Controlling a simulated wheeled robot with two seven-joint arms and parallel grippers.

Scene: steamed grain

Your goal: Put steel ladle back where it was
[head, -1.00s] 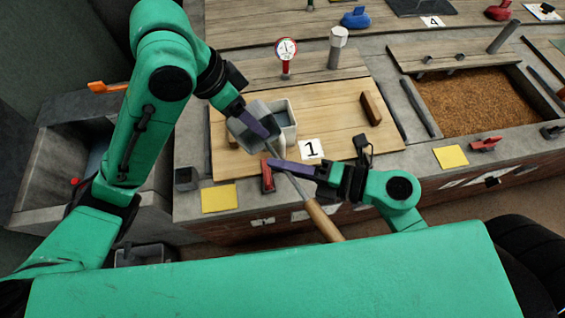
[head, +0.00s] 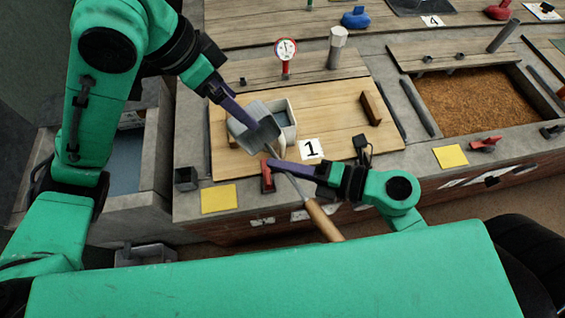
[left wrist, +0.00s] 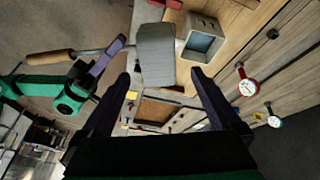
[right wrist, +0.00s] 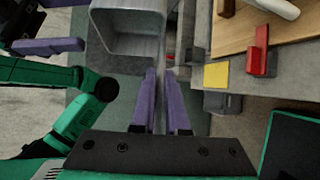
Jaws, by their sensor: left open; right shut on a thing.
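The steel ladle has a square grey bowl (head: 262,138) and a wooden handle (head: 322,220). My right gripper (head: 272,164) is shut on its metal shaft and holds it in front of the wooden board. The bowl also shows close up in the right wrist view (right wrist: 128,30). My left gripper (head: 254,122) is open beside the bowl and overlaps it in the head view. In the left wrist view the bowl (left wrist: 156,55) appears beyond the spread left fingers (left wrist: 162,75), with no grip on it visible. Where the ladle was earlier cannot be told.
A grey square container (head: 290,120) stands on the wooden board (head: 335,125), behind the ladle. A red-rimmed gauge (head: 286,50) and a grey post (head: 337,45) stand behind. A grain-filled trough (head: 470,100) is at right. A red lever (head: 267,178) is close below my right gripper.

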